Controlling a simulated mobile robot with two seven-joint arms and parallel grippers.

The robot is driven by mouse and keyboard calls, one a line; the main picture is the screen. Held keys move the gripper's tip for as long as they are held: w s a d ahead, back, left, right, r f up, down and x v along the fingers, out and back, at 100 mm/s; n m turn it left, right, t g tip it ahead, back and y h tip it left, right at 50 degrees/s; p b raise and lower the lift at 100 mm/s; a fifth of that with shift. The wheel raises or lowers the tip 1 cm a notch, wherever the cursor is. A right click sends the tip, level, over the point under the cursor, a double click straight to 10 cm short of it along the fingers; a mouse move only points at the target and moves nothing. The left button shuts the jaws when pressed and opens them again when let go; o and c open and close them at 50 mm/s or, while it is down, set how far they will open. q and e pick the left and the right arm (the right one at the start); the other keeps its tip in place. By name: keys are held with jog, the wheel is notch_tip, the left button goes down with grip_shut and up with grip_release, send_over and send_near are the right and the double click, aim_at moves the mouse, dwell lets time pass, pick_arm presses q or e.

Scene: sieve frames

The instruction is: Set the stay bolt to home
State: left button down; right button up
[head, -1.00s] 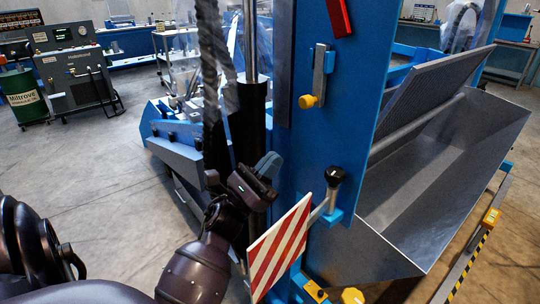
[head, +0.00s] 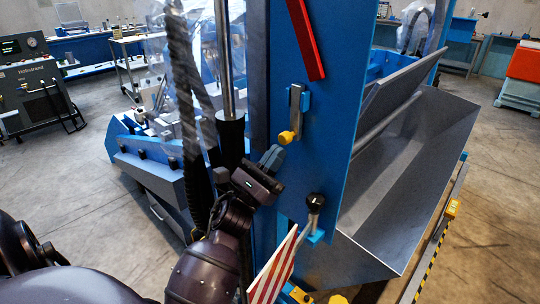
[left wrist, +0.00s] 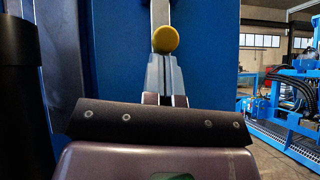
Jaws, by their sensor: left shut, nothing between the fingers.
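The stay bolt looks to be the grey upright bar (head: 296,105) with a yellow knob (head: 287,136) at its lower end, on the blue machine panel. In the left wrist view the yellow knob (left wrist: 165,39) is straight ahead, with the bar rising above it. My left gripper (head: 273,157) is shut and empty, its fingertips just below and left of the knob in the head view. In the left wrist view its fingertips (left wrist: 165,62) show just under the knob; I cannot tell whether they touch it. My right gripper is not in view.
A red bar (head: 306,39) is above the bolt on the panel. Below it are a black-knobbed lever (head: 315,202) and a red-and-white striped plate (head: 273,271). A grey trough (head: 400,185) is to the right. A dark cylinder and hose stand close left of my gripper.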

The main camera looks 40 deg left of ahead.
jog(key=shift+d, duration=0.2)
pick_arm(q)
jog(key=shift+r, duration=0.1)
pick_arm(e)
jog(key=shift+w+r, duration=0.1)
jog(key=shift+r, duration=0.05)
pick_arm(q)
jog(key=shift+r+p, duration=1.15)
jog(key=shift+r, duration=1.35)
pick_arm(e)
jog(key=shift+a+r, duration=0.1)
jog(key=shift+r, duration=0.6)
pick_arm(q)
jog(key=s+a+f+b, duration=0.2)
jog(key=s+f+b, duration=0.5)
jog(key=f+b, duration=0.2)
notch_tip(320, 180, down, 3)
jog(key=shift+a+r, duration=0.15)
jog(key=shift+a, duration=0.05)
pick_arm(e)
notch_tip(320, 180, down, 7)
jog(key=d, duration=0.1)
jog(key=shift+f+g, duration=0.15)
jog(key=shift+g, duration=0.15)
